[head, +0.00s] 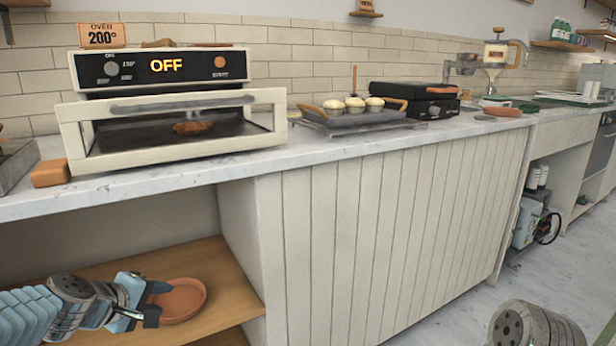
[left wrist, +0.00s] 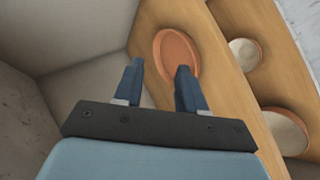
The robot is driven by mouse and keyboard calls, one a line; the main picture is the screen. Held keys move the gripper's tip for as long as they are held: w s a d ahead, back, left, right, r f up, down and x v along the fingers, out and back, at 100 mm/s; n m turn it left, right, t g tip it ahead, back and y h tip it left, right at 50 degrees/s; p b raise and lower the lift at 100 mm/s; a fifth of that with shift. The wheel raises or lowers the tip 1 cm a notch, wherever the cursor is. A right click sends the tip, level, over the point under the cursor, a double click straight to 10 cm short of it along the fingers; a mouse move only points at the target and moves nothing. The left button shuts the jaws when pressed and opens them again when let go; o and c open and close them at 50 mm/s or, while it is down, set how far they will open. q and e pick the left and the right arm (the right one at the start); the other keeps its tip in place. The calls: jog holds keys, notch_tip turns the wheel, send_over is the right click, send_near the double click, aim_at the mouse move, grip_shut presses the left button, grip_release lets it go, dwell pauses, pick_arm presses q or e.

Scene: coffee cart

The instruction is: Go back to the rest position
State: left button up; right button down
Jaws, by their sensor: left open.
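My left gripper (head: 150,305) is low at the left of the head view, in front of the open shelf under the counter. In the left wrist view its two blue fingers (left wrist: 157,88) stand apart with nothing between them. A round terracotta dish (head: 184,299) lies on the wooden shelf just beyond the fingertips. It also shows in the left wrist view (left wrist: 176,54), partly covered by the right finger; I cannot tell whether that finger touches it. My right gripper does not show in either view.
The counter edge (head: 130,186) runs above my left arm, and the cabinet side wall (head: 240,235) stands right of the shelf. An oven (head: 165,95) reading OFF stands on the counter. A tray (head: 365,118) with several cupcakes is further right.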

pick_arm(q)
jog(key=d+f+m+g+p, duration=0.1)
jog(key=d+f+m+g, duration=0.3)
jog(key=f, duration=1.1)
jog(key=s+d+f+m+g+h+p, duration=0.1)
jog(key=s+d+f+m+g, duration=0.1)
jog(key=s+d+f, duration=0.6)
jog(key=s+d+f+m+g+p, duration=0.1)
jog(key=s+d+f+m+g, duration=0.2)
jog(key=s+d+f, duration=0.5)
jog(key=s+f+m, duration=0.1)
jog(key=s+f, duration=0.2)
jog(key=f, duration=0.3)
jog(key=shift+s+d+m+g+h+p, duration=0.15)
jog(key=shift+s+m+g+h+p, duration=0.15)
jog(key=shift+m+h, duration=0.1)
jog(key=shift+r, duration=0.1)
